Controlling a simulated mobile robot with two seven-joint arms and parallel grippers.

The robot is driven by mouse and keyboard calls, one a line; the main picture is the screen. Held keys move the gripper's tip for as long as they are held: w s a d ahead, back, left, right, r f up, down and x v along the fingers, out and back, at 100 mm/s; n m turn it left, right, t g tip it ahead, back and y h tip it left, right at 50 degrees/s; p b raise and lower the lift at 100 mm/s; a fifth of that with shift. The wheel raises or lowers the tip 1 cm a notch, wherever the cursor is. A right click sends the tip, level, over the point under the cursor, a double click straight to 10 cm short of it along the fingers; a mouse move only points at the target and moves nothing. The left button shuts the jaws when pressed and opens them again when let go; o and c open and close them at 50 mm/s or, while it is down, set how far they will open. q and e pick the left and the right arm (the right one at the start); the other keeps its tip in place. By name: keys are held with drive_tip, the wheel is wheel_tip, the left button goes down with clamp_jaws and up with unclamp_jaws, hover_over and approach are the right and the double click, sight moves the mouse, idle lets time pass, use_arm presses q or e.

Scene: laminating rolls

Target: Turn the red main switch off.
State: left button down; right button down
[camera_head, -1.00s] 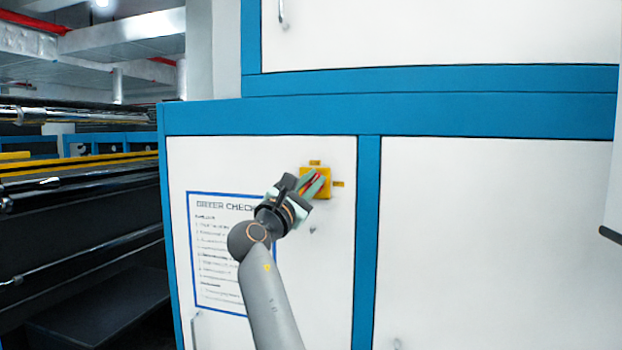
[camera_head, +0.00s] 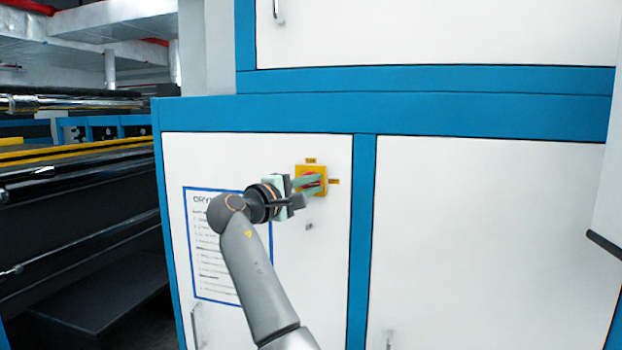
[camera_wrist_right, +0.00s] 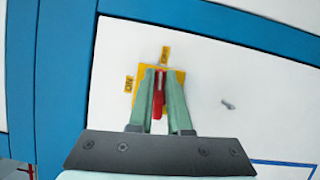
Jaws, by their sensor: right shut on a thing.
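The red main switch (camera_head: 313,178) sits on a yellow plate (camera_head: 321,188) on a white cabinet door. My right gripper (camera_head: 309,185) is shut on its red handle, coming from the left and lying nearly level. In the right wrist view the red handle (camera_wrist_right: 158,104) stands between the two pale green fingers (camera_wrist_right: 159,100). It lines up roughly with the small yellow label (camera_wrist_right: 165,53) above the plate, whose text is hard to read. The label at the plate's left (camera_wrist_right: 128,84) reads ON. The fingers hide part of the plate. My left gripper is out of view.
A blue-framed notice (camera_head: 211,270) is on the same door, partly behind my arm. A small lock or knob (camera_head: 309,226) sits below the switch. Blue frame posts (camera_head: 362,240) border the door. Dark rollers (camera_head: 75,185) stand at the left.

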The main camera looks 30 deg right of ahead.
drive_tip(key=shift+w+m, duration=0.1)
drive_tip(key=shift+m, duration=0.4)
drive_tip(key=c, duration=1)
unclamp_jaws()
drive_tip(key=shift+o, duration=0.7)
drive_tip(key=shift+w+f, duration=0.1)
drive_tip(key=shift+f, duration=0.05)
